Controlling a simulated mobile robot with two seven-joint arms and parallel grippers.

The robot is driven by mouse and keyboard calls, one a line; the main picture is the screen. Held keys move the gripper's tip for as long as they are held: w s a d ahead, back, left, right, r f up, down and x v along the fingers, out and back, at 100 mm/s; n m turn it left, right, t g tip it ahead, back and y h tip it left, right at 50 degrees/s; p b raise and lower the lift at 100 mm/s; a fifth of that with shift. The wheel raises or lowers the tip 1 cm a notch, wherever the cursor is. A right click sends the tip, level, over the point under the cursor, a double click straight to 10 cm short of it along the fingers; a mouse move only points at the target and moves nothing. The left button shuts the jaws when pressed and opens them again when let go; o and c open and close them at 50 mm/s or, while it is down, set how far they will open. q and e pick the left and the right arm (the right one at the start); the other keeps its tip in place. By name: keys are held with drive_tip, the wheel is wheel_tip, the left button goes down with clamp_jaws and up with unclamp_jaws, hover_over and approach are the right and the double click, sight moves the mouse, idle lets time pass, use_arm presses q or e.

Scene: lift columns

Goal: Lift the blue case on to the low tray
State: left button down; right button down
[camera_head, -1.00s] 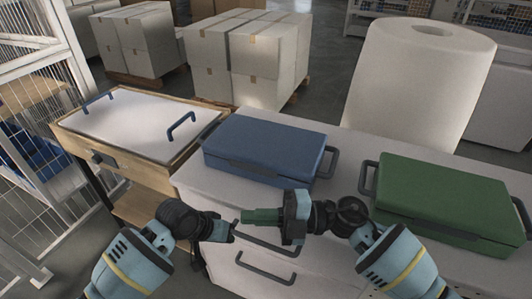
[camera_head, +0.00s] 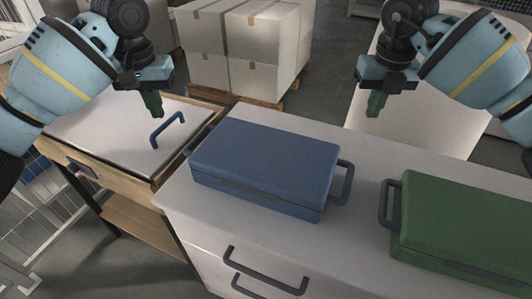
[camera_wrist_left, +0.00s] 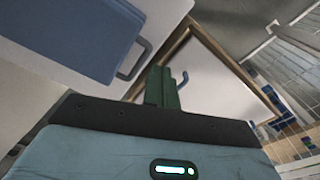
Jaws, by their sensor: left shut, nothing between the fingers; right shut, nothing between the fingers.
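The blue case (camera_head: 265,163) lies flat on the white counter (camera_head: 350,240), with a dark handle (camera_head: 343,182) at its right end; its left-end handle is only partly seen. It also shows in the left wrist view (camera_wrist_left: 80,30). The low tray (camera_head: 110,135) has a white surface, a wooden rim and a blue handle (camera_head: 167,130), and stands left of the counter; the wrist view shows it too (camera_wrist_left: 215,85). My left gripper (camera_head: 154,104) is shut and empty above the tray. My right gripper (camera_head: 376,104) is shut and empty, raised beyond the case's right end.
A green case (camera_head: 465,215) lies on the counter to the right of the blue one. Stacked boxes (camera_head: 245,45) on a pallet stand at the back. The counter front has drawer handles (camera_head: 265,270).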

use_arm(q)
drive_tip(key=shift+s, duration=0.1)
use_arm(e)
drive_tip(key=shift+s, duration=0.1)
